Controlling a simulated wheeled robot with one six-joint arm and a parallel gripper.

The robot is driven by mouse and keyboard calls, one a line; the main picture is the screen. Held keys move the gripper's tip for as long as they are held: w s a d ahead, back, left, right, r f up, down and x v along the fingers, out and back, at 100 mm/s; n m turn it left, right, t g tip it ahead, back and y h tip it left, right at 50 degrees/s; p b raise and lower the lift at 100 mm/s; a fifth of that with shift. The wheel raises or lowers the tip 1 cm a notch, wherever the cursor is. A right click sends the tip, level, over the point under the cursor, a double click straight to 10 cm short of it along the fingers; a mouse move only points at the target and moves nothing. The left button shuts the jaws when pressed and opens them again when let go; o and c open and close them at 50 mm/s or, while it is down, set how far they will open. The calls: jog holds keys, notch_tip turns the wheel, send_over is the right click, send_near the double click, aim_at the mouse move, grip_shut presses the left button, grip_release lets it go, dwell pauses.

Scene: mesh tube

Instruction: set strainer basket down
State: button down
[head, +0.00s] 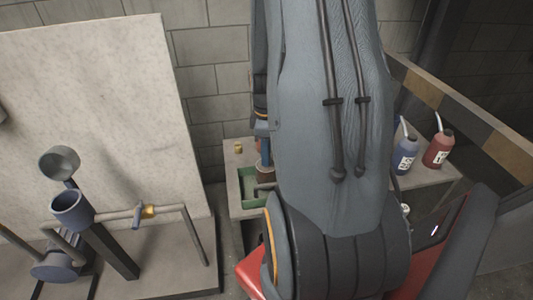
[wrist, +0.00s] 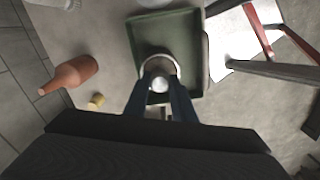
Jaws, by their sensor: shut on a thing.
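The strainer basket (wrist: 160,62) is a small round cup with a pale rim in the wrist view. My gripper (wrist: 160,88) is shut on its near side. In the head view the basket (head: 265,171) shows as a brownish cylinder below my gripper (head: 264,157), partly hidden by my arm. The basket is over or in a green tray (wrist: 187,22), near the tray's near edge in the wrist view. I cannot tell whether it touches the tray floor. The tray also shows in the head view (head: 247,187).
An orange-brown bottle (wrist: 73,73) and a small yellow piece (wrist: 97,101) lie left of the tray. Blue (head: 405,154) and red (head: 438,149) bottles stand at right. A blue open pipe housing (head: 72,208) is at left.

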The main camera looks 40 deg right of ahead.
jog(key=shift+f, duration=0.35)
jog(key=c, duration=1.5)
grip_release()
notch_tip(320, 180, up, 12)
jog(key=b, duration=0.2)
jog(key=s+a+f+m, duration=0.1)
jog(key=a+m, duration=0.1)
jog(key=a, duration=0.6)
jog(key=s+a+m, duration=0.1)
jog(key=a+m, duration=0.2)
jog(key=a, duration=0.5)
jog(key=s+a+f+m+t, duration=0.1)
jog(key=a+m, duration=0.2)
jog(key=a, duration=0.5)
jog(key=shift+s+a+f, duration=0.15)
jog(key=shift+a+f, duration=0.1)
jog(key=shift+f, duration=0.05)
